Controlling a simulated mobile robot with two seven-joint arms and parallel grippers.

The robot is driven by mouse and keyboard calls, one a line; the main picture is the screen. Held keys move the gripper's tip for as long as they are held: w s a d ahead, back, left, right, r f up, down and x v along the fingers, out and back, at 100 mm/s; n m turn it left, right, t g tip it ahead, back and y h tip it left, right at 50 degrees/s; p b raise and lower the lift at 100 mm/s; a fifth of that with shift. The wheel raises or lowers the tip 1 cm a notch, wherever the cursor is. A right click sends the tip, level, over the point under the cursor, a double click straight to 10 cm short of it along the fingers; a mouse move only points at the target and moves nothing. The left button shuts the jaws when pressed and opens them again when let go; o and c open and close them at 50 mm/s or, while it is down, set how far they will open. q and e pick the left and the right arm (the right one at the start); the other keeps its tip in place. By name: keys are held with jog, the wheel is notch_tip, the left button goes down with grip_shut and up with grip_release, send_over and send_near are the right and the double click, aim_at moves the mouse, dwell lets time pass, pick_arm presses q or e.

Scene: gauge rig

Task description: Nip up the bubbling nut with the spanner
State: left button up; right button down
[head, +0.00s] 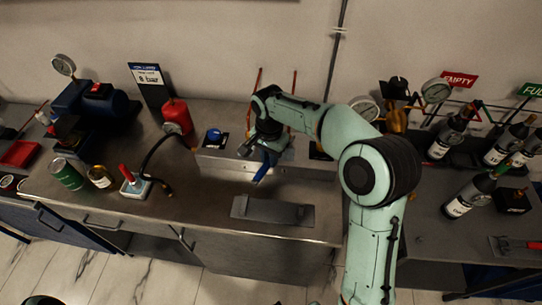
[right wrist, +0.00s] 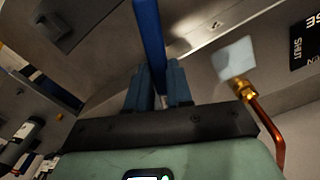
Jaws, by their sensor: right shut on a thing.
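My right gripper (head: 264,160) is over the bench at the rig's low metal front. It is shut on a blue bar, which looks like the spanner's handle (head: 262,172). In the right wrist view the blue spanner (right wrist: 150,40) stands up between the blue fingers (right wrist: 158,88); its jaw end cannot be made out. A brass nut (right wrist: 243,88) on a bent copper pipe (right wrist: 268,122) shows right of the gripper, apart from the spanner. No bubbles can be made out. In the head view the arm hides part of the rig. My left gripper is not in view.
A flat grey plate (head: 272,211) lies at the bench front. Several dark bottles (head: 453,133) and a gauge (head: 437,90) are right.

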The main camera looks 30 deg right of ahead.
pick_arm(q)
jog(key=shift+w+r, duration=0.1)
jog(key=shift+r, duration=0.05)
pick_arm(e)
jog(key=shift+w+a, duration=0.15)
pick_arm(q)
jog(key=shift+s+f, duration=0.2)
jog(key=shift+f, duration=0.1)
pick_arm(e)
jog(key=shift+s+d+n, duration=0.5)
jog(key=shift+s+n, duration=0.2)
jog(key=shift+s, duration=0.1)
dwell(0.3)
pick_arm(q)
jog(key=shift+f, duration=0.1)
pick_arm(e)
jog(key=shift+s+a, duration=0.1)
jog(key=shift+a, duration=0.05)
pick_arm(q)
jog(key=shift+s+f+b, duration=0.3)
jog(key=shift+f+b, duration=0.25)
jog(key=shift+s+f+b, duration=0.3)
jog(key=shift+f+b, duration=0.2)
jog(key=shift+b, duration=0.05)
pick_arm(e)
jog(key=shift+s+a, duration=0.7)
jog(key=shift+a, duration=0.3)
jog(key=shift+s+a, duration=0.65)
jog(key=shift+a, duration=0.3)
